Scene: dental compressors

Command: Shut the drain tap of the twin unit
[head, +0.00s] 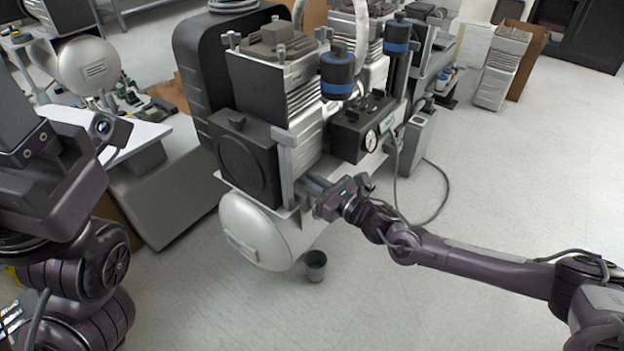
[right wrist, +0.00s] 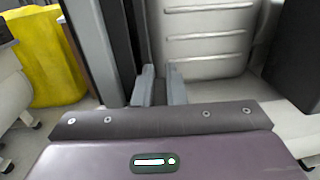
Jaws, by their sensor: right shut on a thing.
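The twin unit (head: 262,85) stands in the middle of the head view, with two ribbed motor blocks above a pale tank (head: 262,232). My right gripper (head: 312,186) reaches in from the right, beside the tank's upper right side. It also shows in the right wrist view (right wrist: 160,88), its two grey fingers close together with a narrow gap. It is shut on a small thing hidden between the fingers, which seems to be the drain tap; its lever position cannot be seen. My left arm is at the left edge, and its fingers cannot be made out.
A black box with a gauge (head: 369,140) sits above my right gripper, and a cable curves over the floor at right. A grey cabinet (head: 165,190) stands at left. The floor in front is clear.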

